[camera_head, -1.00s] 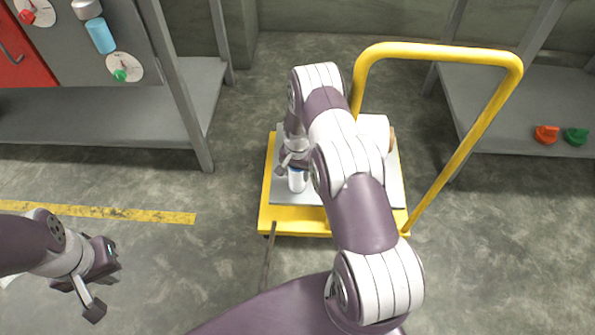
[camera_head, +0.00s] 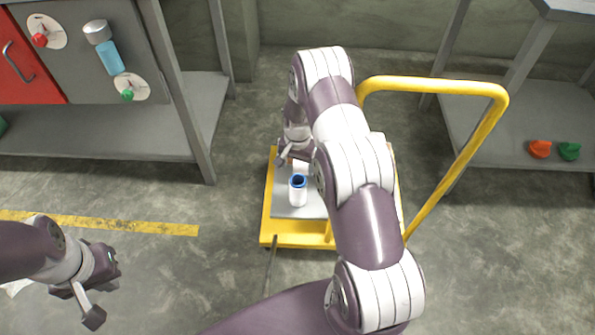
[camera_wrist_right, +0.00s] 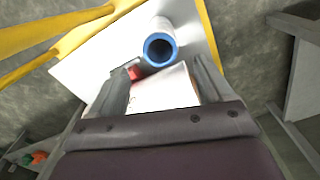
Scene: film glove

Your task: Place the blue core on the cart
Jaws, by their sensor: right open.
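The blue core, a white roll with a blue ring at its top (camera_head: 298,189), stands upright on the grey deck of the yellow cart (camera_head: 290,238). In the right wrist view, the roll's blue end (camera_wrist_right: 160,49) shows just beyond the fingertips, apart from them. My right gripper (camera_head: 289,157) is open behind the roll, over the cart; its spread fingers also show in the wrist view (camera_wrist_right: 160,80). A pale, flat-looking object (camera_wrist_right: 165,90) shows between the fingers; I cannot tell what it is. My left gripper (camera_head: 95,290) is at the lower left, away from the cart, apparently empty.
The cart's yellow handle (camera_head: 440,86) rises on the right. My right arm hides much of the deck. A shelf with an orange knob (camera_head: 540,149) and a green knob (camera_head: 569,151) stands right. A grey bench (camera_head: 110,125) stands left.

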